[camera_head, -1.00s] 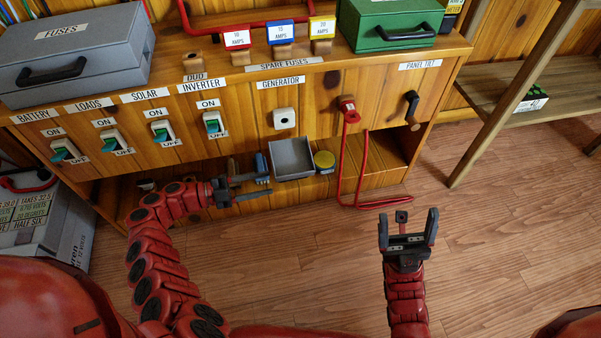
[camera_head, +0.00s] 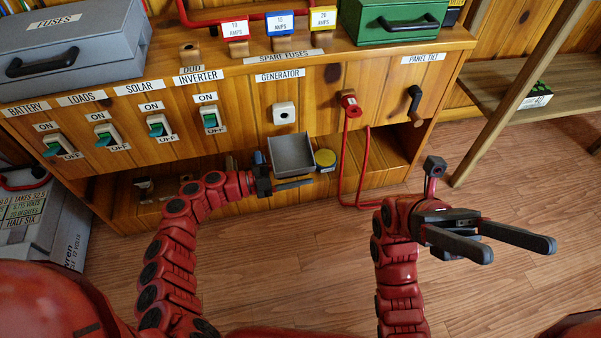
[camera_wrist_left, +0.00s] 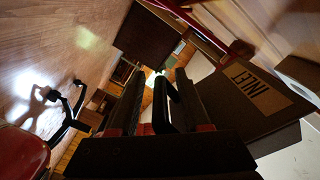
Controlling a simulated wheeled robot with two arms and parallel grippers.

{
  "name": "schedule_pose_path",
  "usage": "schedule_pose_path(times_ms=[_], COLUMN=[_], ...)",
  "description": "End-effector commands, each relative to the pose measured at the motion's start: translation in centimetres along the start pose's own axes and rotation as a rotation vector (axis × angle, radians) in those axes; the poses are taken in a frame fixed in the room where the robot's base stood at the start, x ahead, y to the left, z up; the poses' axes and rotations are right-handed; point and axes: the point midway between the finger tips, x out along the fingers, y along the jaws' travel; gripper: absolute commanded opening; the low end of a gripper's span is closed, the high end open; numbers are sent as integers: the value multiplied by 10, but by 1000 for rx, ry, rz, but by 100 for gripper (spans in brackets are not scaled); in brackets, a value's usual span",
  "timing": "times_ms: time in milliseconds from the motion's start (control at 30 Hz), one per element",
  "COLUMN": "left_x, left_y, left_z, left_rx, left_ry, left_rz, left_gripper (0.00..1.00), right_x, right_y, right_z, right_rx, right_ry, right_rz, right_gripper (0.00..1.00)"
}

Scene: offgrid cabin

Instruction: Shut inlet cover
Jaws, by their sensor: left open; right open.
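A panel lettered INLET (camera_wrist_left: 252,88) shows at the right of the left wrist view, dark and close to my left gripper. In the head view an open grey, tray-like piece (camera_head: 292,150) sits below the GENERATOR socket; I cannot tell for sure that it is the lettered cover. My left gripper (camera_head: 290,183) is at its lower edge, partly hidden. In the left wrist view its fingers (camera_wrist_left: 159,74) stand apart, with a dark bar (camera_wrist_left: 174,105) between them; contact cannot be told. My right gripper (camera_head: 519,250) is open and empty over the floor.
A red cable (camera_head: 343,165) hangs from the cabinet front. A crank handle (camera_head: 414,103) sticks out at the right. The wooden floor (camera_head: 530,190) at the right is clear.

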Motion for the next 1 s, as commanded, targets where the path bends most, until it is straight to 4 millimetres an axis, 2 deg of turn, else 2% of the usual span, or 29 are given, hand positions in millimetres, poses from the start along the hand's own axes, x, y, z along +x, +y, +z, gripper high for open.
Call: schedule_pose_path(times_ms=[167,400,433,1000], left_x=[0,0,0,0], left_y=[0,0,1,5], left_z=[0,0,0,0], left_rx=[0,0,-1,-3], left_ry=[0,0,0,2], left_rz=[0,1,2,9], left_gripper=[45,2,0,0], right_x=[0,0,0,-1], right_y=[0,0,0,0], right_z=[0,0,0,0], right_rx=[0,0,0,0], right_ry=[-1,-2,-2,-2], right_rz=[0,-1,-1,-1], right_gripper=[75,75,75,75])
